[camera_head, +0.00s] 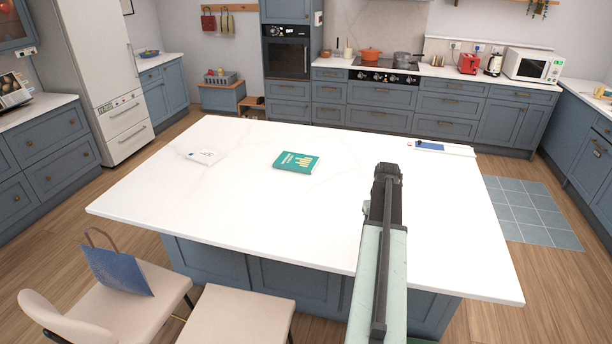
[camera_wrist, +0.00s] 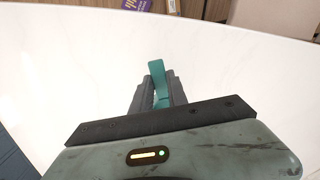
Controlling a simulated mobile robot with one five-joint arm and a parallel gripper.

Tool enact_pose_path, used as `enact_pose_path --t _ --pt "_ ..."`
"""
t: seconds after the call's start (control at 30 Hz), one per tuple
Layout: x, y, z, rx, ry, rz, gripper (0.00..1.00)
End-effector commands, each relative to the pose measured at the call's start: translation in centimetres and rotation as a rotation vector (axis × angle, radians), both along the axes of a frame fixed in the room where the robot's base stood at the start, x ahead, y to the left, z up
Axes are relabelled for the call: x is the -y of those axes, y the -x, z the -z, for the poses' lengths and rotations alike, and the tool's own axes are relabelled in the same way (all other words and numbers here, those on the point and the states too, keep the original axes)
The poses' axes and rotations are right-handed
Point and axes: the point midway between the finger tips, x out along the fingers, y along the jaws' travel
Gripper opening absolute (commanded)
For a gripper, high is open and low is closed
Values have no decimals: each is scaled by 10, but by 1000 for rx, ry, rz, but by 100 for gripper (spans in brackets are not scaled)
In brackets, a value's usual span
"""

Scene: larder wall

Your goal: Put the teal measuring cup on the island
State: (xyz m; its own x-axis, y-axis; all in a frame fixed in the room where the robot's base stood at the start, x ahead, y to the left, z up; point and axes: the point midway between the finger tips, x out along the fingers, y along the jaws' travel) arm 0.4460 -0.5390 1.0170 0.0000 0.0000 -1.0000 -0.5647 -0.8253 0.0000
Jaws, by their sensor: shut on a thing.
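The teal measuring cup (camera_wrist: 157,70) shows in the wrist view as a narrow teal strip between the fingers. Its bowl cannot be made out. My gripper (camera_wrist: 158,93) is shut on it, above a white surface. In the head view my gripper (camera_head: 386,172) is over the right part of the island (camera_head: 240,215), and my arm hides what it holds. Whether the cup touches the top cannot be told.
A teal book (camera_head: 297,162) lies mid-island, a pale booklet (camera_head: 204,157) at its left. A blue-and-white item (camera_head: 430,146) lies by the far right edge. The front left top is clear. A chair with a blue bag (camera_head: 118,270) and a stool (camera_head: 238,315) stand in front.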

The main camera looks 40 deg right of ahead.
Motion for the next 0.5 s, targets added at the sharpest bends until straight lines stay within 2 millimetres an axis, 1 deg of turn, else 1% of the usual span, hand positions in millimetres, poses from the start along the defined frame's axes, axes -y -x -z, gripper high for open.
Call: enact_pose_path --t 0.03,0.1,0.2,0.3,0.5 --pt "-7 24 10 0 0 78 0" --pt "-12 49 16 0 0 187 0" --pt "-16 73 20 0 0 302 0" --pt "-17 81 21 1 1 349 0" --pt "-14 79 20 0 0 352 0"
